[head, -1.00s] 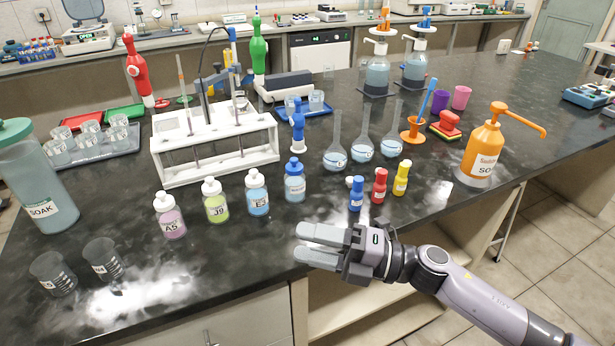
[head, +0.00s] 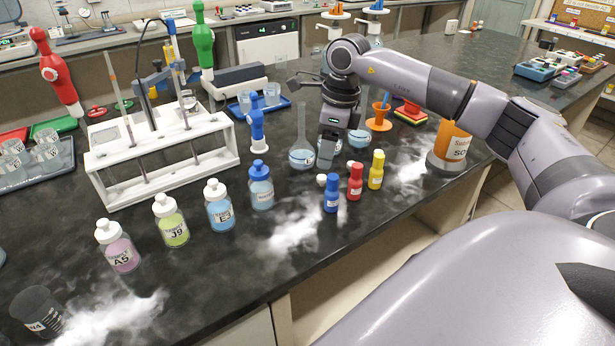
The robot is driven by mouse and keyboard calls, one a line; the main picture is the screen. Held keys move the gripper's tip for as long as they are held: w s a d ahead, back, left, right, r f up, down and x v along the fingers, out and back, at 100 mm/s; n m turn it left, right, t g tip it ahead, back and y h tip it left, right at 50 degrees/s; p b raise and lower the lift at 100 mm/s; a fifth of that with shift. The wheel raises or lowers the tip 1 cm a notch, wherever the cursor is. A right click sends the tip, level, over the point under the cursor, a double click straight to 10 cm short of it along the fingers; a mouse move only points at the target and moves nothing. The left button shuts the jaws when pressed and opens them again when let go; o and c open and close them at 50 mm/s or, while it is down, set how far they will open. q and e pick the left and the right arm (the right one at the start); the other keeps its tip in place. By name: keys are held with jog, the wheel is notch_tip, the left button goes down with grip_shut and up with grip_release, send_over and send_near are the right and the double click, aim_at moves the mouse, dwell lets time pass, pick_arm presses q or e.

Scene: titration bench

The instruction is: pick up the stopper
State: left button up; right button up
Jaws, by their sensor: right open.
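A small white piece (head: 322,180), which looks like the stopper, sits on the dark bench just behind and left of the small blue bottle (head: 331,194). It is partly hidden, and its shape is too small to make out. My right gripper (head: 327,158) points down above the bench, just behind and above the white piece. It is open and holds nothing that I can see. It covers part of the row of flasks; one flask (head: 302,158) stands just left of it. My left gripper is not in view.
Small red (head: 355,182) and yellow (head: 376,170) bottles stand right of the blue one. Several capped bottles, one blue-capped (head: 261,186), stand to the left. A white rack (head: 165,165) is behind them.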

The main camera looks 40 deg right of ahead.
aim_at(322, 177)
jog(key=shift+d+f, duration=0.25)
jog(key=shift+f, duration=0.15)
jog(key=f, duration=0.4)
jog(key=w+f+p, duration=0.1)
jog(key=f, duration=0.1)
jog(key=shift+a+f, duration=0.15)
grip_shut()
